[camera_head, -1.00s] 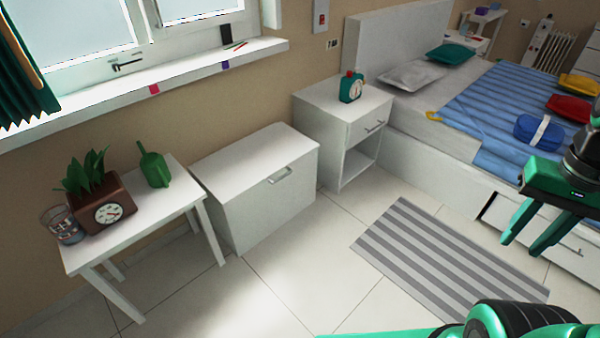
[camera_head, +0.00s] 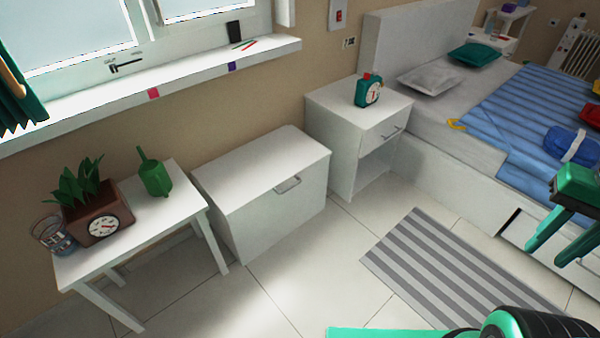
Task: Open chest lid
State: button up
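The white chest (camera_head: 262,190) stands on the floor against the wall, between a small table and a nightstand. My green gripper (camera_head: 554,254) is at the right edge of the view, far to the right of the chest, pointing down in front of the bed. Its two fingers are apart with nothing seen between them. Part of it is cut off by the frame.
A nightstand (camera_head: 345,150) with a clock stands right of the chest. The bed (camera_head: 455,185) fills the right. A striped rug (camera_head: 450,265) lies on the floor; the floor before the chest is clear.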

aim_at(235, 181)
jog(key=i, duration=1.2)
jog(key=u, duration=1.4)
